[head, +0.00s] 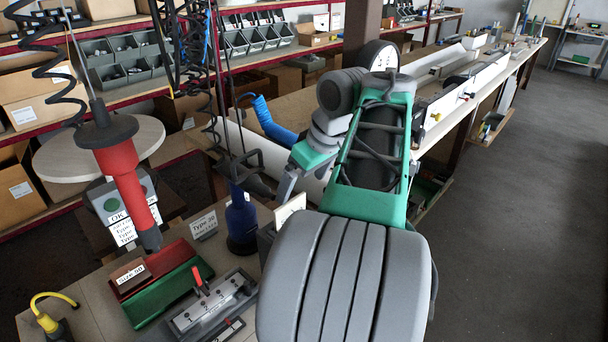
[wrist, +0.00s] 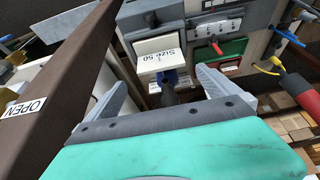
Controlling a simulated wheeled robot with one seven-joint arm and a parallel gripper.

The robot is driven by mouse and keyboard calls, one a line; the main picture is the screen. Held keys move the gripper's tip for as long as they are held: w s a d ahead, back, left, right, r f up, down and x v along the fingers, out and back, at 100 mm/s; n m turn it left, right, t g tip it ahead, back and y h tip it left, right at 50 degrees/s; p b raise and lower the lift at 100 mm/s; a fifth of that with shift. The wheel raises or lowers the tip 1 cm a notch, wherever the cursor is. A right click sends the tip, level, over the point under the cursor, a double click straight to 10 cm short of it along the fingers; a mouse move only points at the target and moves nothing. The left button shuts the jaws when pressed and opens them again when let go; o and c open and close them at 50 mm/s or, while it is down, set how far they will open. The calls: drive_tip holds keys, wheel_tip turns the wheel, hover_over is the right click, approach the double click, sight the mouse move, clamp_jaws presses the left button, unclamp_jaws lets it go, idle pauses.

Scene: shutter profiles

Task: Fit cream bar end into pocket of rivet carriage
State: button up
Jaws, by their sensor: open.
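My gripper (wrist: 160,79) is open in the wrist view, its two grey fingers apart with nothing clamped between them. In the head view my gripper (head: 285,187) points down, partly hidden by my arm. Beyond the fingers in the wrist view is a cream block (wrist: 158,50) marked "Size 50", against a grey housing (wrist: 150,16) that may be the rivet carriage. A pale edge by the gripper in the head view (head: 290,208) may be the same block. A long cream bar (head: 262,150) lies behind my gripper. No pocket is clearly visible.
A grey fixture with a red lever (head: 212,305) and red and green trays (head: 165,285) stand front left. A blue tool (head: 241,222) stands close to my gripper. A red hanging tool (head: 118,165) is at left. A brown post (wrist: 80,70) passes close to my gripper.

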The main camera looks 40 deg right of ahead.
drive_tip(key=w+a+f, duration=0.2)
drive_tip(key=a, duration=0.6)
drive_tip(key=w+a+f, duration=0.1)
drive_tip(key=w+a, duration=0.2)
drive_tip(key=a, duration=0.6)
drive_tip(key=s+a+f, duration=0.6)
drive_tip(key=a+f, duration=0.3)
drive_tip(key=a, duration=0.1)
drive_tip(key=shift+s+a, duration=0.35)
drive_tip(key=shift+c, duration=0.4)
